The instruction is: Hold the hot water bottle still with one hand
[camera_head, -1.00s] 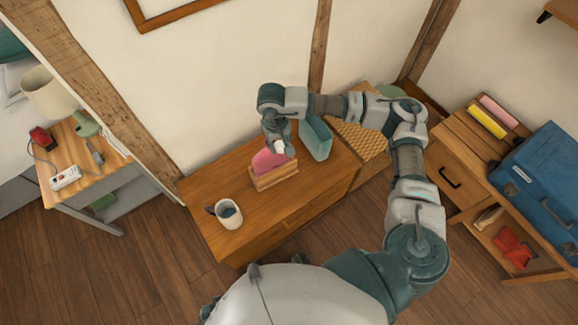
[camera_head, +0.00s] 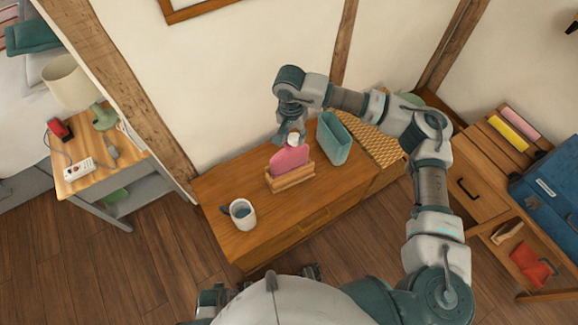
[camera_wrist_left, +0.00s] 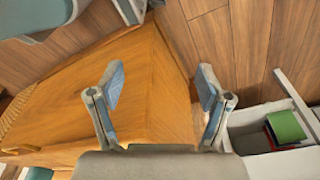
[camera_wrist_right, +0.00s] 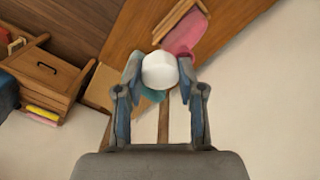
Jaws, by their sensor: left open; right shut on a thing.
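The pink hot water bottle (camera_head: 288,159) stands in a wooden holder (camera_head: 291,178) on the low wooden cabinet. Its white cap (camera_head: 294,138) is at the top. My right gripper (camera_wrist_right: 160,74) is shut on the white cap, which sits between its fingertips in the right wrist view. The pink body (camera_wrist_right: 186,36) and the holder (camera_wrist_right: 171,19) show beyond it there. My left gripper (camera_wrist_left: 160,88) is open and empty, over the cabinet's edge and the floor in the left wrist view.
A mug (camera_head: 242,214) stands at the front left of the cabinet top (camera_head: 222,184). A teal container (camera_head: 333,138) stands right behind the bottle. A nightstand (camera_head: 85,182) with a lamp and power strip is at left. Shelves with a blue case (camera_head: 555,190) are at right.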

